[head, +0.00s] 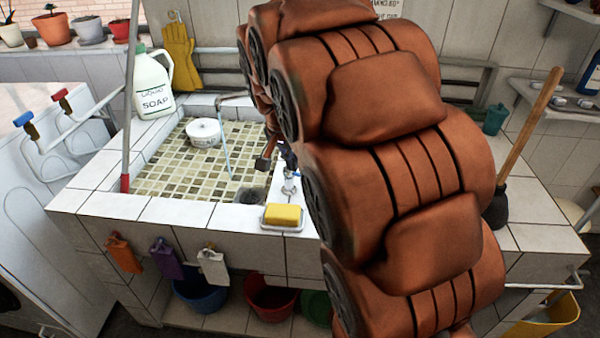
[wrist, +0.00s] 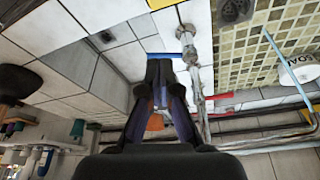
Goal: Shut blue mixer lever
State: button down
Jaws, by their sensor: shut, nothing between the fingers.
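The blue mixer lever (wrist: 165,56) shows in the wrist view as a short blue bar beside the metal mixer body (wrist: 190,50). My gripper (wrist: 160,66) is shut and empty, with its fingertips close to the bar; I cannot tell whether they touch it.
A yellow sponge (head: 283,215) in a dish sits on the rim beside the mixer. A white pot (head: 203,132) stands in the tiled basin. A soap jug (head: 152,85) stands at back left, and a plunger (head: 500,195) stands at right. Blue (head: 23,118) and red (head: 61,94) valve handles are far left.

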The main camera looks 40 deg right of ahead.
aim_at(301, 175)
jog(key=p+x, duration=0.2)
jog(key=x, duration=0.7)
jog(key=shift+d+f, duration=0.15)
jog(key=shift+f, duration=0.25)
jog(key=shift+w+d+f+p, duration=0.15)
jog(key=shift+w+d+p, duration=0.35)
jog(key=shift+d, duration=0.35)
jog(key=shift+w+d+f+p, duration=0.15)
jog(key=shift+w+d+p, duration=0.2)
jog(key=shift+w+d, duration=0.35)
jog(key=shift+s+d, duration=0.1)
jog(key=shift+s, duration=0.05)
